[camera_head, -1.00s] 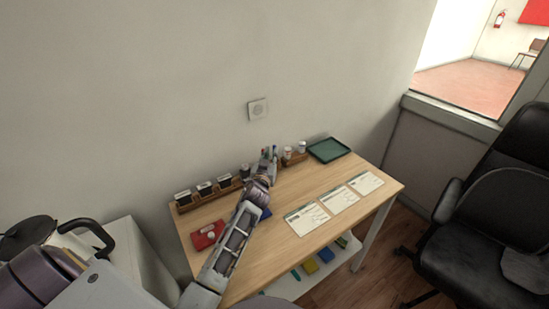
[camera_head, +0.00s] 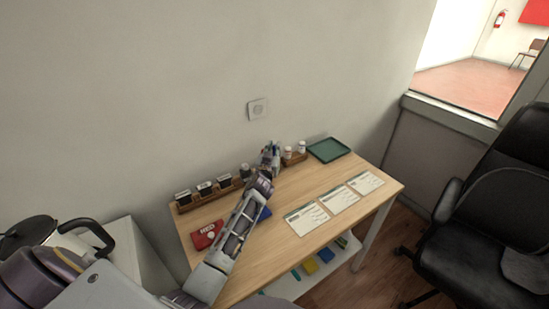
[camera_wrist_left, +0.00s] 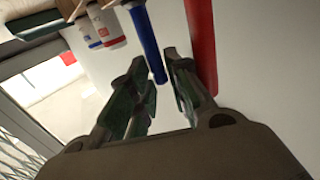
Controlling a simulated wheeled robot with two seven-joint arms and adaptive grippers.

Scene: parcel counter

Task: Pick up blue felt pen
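The blue felt pen (camera_wrist_left: 147,45) stands in the wrist view with its free end between the fingertips of my left gripper (camera_wrist_left: 154,58). The fingers are apart, with one on each side of the pen. I cannot tell whether either touches it. A red pen (camera_wrist_left: 200,45) is just right of the right finger. In the head view my left gripper (camera_head: 268,158) is at the pen group at the back of the table and partly hides the pens and their holder. My right gripper is not in view.
The wooden table (camera_head: 285,195) has a row of stamps (camera_head: 204,188), a red pad (camera_head: 208,234), a blue pad (camera_head: 264,214), paper forms (camera_head: 307,218) and a green tray (camera_head: 328,149). Small white bottles (camera_head: 301,147) stand close to the pens. The wall is right behind.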

